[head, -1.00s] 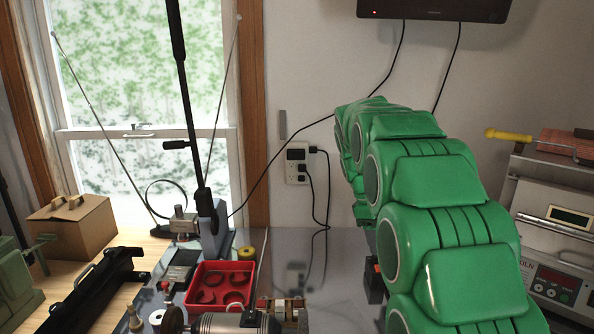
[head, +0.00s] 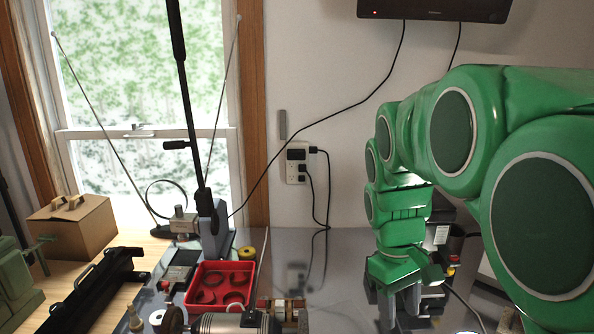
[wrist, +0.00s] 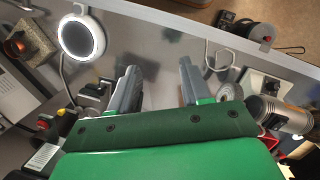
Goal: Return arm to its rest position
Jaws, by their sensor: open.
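My green arm reaches in from the right of the head view and bends down over the grey metal bench (head: 335,265). My gripper (head: 402,312) hangs low at its end, near the lower edge of the picture, with grey fingers pointing down. In the wrist view my gripper (wrist: 160,88) shows two grey fingers spread apart with nothing between them. Bare grey surface lies beyond the fingers.
A red tray (head: 220,287) with ring-shaped parts and a motor (head: 235,322) stand left of my arm. A cardboard box (head: 72,226) is far left. Bench between tray and arm is mostly clear.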

